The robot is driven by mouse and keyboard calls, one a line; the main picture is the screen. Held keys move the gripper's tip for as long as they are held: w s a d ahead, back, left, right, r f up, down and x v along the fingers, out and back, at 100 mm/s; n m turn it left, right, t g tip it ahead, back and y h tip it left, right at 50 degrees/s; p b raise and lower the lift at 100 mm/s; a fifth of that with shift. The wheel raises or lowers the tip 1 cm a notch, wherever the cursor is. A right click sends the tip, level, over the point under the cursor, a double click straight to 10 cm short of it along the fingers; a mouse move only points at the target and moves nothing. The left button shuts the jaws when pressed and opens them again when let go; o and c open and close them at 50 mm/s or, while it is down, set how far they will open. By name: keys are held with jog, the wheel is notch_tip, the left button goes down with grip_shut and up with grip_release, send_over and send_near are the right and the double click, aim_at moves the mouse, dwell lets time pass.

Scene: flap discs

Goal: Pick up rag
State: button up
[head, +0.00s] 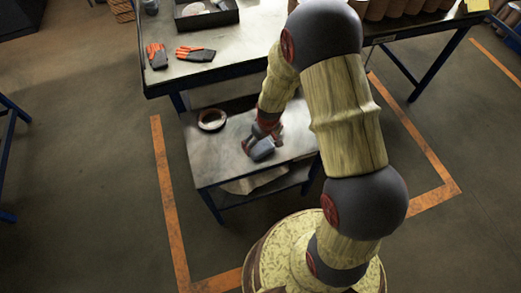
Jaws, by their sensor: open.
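A crumpled blue-grey thing that looks like the rag (262,150) lies on the small metal-topped cart (215,165), near the middle of its top. My gripper (261,141) is over it, pointing down, with reddish fingers close around or just above the cloth. The gripper is open. The fingertips are small and partly hidden, so I cannot tell whether they touch the rag.
A round dish or roll (212,120) sits left of the rag. A pale sheet (252,181) lies on the cart's lower shelf. Behind stands a workbench (225,62) with orange-and-black gloves (194,53) and a dark tray (207,22).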

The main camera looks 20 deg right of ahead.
aim_at(261, 147)
jog(key=f, duration=0.1)
jog(key=f+b, duration=0.1)
jog(key=f, duration=0.2)
jog(key=shift+w+a+f+b, duration=0.15)
jog(key=shift+w+b, duration=0.15)
jog(key=shift+w, duration=0.1)
jog(key=shift+c, duration=1.1)
jog(key=c, duration=0.9)
